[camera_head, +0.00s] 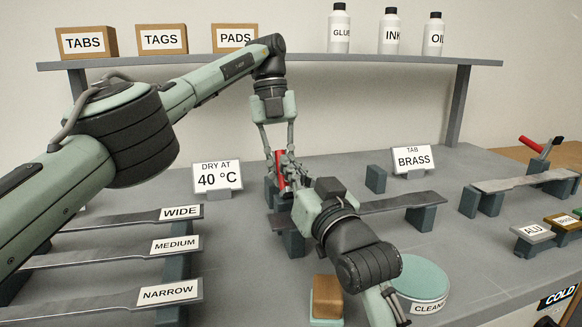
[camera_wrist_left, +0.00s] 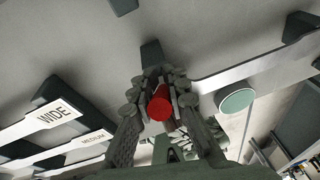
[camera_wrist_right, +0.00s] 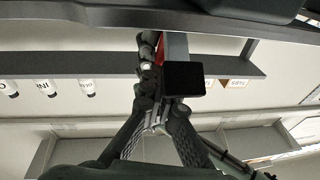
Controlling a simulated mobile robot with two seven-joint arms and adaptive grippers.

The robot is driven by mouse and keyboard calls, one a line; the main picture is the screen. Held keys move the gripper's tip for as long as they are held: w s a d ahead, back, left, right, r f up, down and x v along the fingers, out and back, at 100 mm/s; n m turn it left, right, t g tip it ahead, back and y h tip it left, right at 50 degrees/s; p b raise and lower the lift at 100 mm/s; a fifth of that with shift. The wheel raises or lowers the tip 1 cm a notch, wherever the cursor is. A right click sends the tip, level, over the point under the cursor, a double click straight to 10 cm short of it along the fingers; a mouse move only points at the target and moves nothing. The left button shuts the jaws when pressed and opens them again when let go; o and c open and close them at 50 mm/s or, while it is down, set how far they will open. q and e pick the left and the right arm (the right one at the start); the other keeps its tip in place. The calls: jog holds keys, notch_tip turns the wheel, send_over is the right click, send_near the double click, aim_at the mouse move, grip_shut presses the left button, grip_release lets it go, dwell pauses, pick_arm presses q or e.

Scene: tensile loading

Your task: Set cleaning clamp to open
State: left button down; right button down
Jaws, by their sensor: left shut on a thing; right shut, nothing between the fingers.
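The cleaning clamp's red handle (camera_head: 280,172) stands roughly upright behind the middle of the bench, among the fingers of both grippers. My left gripper (camera_head: 279,160) reaches down from above and is shut on this handle; in the left wrist view the round red end (camera_wrist_left: 160,106) shows between its fingers. My right gripper (camera_head: 293,178) comes from the front, shut and empty, close beside the handle. In the right wrist view a dark square end and a red strip (camera_wrist_right: 176,46) show just beside its fingers (camera_wrist_right: 150,70). The clamp's base is mostly hidden.
A metal strip (camera_head: 402,201) lies on dark blocks right of the grippers. A round cleaner tin (camera_head: 422,284) and a wooden block (camera_head: 327,297) stand in front. Another red-handled clamp (camera_head: 531,146) is at the far right. Labelled strips (camera_head: 110,225) lie left.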

pick_arm(q)
jog(key=shift+r, duration=0.1)
pick_arm(e)
jog(key=shift+w+a+f, duration=0.15)
jog(key=shift+w, duration=0.3)
pick_arm(q)
jog(key=shift+d, duration=0.1)
pick_arm(e)
jog(key=shift+f, duration=0.15)
pick_arm(q)
jog(key=c, duration=1.4)
grip_release()
jog(key=shift+s, duration=0.1)
jog(key=shift+c, duration=0.2)
pick_arm(e)
jog(key=shift+a+f, duration=0.1)
jog(key=shift+a, duration=0.05)
